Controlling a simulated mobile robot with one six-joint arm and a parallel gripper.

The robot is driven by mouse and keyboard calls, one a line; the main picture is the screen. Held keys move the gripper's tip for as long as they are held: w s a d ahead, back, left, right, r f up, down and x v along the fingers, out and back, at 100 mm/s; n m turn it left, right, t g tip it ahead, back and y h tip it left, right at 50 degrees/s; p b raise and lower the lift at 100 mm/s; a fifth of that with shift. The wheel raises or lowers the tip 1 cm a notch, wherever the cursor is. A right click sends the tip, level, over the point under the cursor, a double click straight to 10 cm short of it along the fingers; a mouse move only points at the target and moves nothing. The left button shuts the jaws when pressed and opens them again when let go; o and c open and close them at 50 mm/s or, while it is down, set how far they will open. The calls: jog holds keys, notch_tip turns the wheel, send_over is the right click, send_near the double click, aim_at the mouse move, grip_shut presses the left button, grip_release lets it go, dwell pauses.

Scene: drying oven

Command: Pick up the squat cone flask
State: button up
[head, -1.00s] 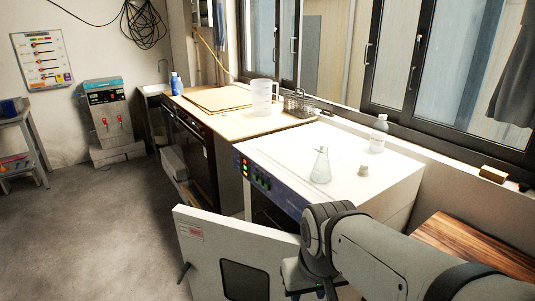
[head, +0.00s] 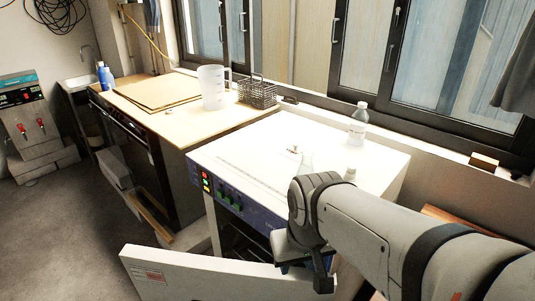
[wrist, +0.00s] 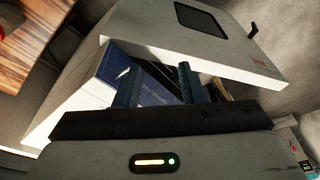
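The squat cone flask (head: 306,162) is clear glass and stands on the white top of the drying oven (head: 262,150). In the head view my arm hides its lower part. The flask is not visible in the wrist view. My gripper (wrist: 158,80) shows in the wrist view with its two dark fingers apart and nothing between them. It points toward the oven's blue front panel (wrist: 150,92) and open door (wrist: 200,45).
A clear bottle (head: 358,124) stands on the oven top, with a small grey object (head: 350,174) near the flask. The open oven door (head: 215,275) juts out in front. A bench to the left holds a clear jug (head: 213,88) and a wire basket (head: 258,93).

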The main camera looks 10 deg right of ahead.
jog(key=shift+o, duration=0.4)
jog(key=shift+o, duration=0.7)
jog(key=shift+w+r, duration=0.15)
jog(key=shift+o, duration=1.3)
jog(key=w+d+r+p, duration=0.2)
jog(key=w+r, duration=0.1)
jog(key=w, duration=0.4)
jog(key=w+d+r+p, duration=0.1)
jog(key=w+d+r, duration=0.2)
jog(key=w, duration=0.4)
jog(key=shift+w+r+t+p, duration=0.15)
jog(key=shift+r+t+p, duration=0.25)
jog(key=shift+r, duration=0.05)
notch_tip(320, 180, up, 2)
jog(key=t+p, duration=0.1)
jog(key=p, duration=0.2)
send_over(308, 153)
jog(key=s, duration=0.3)
jog(key=shift+w+a, duration=0.1)
jog(key=shift+a, duration=0.25)
jog(key=shift+w+d+f, duration=0.15)
jog(key=shift+w, duration=0.05)
jog(key=shift+p+x, duration=0.8)
jog(key=shift+x, duration=2.9)
